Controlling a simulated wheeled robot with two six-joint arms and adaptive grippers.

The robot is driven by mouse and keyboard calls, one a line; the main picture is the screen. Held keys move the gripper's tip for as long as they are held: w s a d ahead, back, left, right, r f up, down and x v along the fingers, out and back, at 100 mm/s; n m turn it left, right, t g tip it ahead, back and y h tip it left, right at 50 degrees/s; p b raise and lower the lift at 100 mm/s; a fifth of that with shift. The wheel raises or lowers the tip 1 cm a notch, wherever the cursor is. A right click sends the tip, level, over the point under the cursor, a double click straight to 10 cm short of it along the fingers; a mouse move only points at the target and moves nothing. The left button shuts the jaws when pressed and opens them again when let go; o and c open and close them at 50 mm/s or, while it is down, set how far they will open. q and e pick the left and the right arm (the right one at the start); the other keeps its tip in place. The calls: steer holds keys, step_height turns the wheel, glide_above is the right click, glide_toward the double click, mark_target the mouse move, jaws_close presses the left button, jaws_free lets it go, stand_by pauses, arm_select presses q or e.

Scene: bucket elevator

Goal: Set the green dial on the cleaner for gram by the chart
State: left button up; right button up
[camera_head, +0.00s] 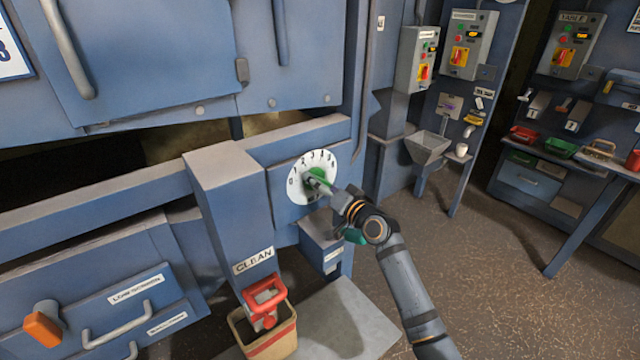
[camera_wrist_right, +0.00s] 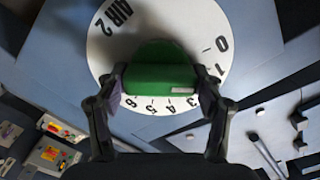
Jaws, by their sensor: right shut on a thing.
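The green dial (camera_head: 318,174) sits on a round white scale (camera_head: 302,188) on the blue cleaner panel. My right gripper (camera_head: 328,186) reaches it from the right and is shut on the dial. In the right wrist view the fingers grip both sides of the green dial (camera_wrist_right: 155,72). The white scale (camera_wrist_right: 118,45) there reads "AIR 2" and carries numbers from 0 up. A white mark on the dial lies toward the low-number side; its exact number I cannot tell. A white sign (camera_head: 12,52) at the upper left is cut off. My left gripper is out of view.
A small blue box (camera_head: 322,240) is below the dial. Control boxes (camera_head: 468,45) and a bench with trays lie beyond; open floor is at right.

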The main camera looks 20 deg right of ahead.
steer(key=m+p, duration=0.3)
steer(key=m, duration=0.1)
steer(key=shift+r+m, duration=0.15)
steer(key=shift+m, duration=0.25)
steer(key=shift+m+p, duration=1.2)
steer(key=shift+m, duration=1.3)
steer(key=o, duration=1.2)
steer(key=shift+f, duration=0.2)
steer(key=shift+c, duration=0.2)
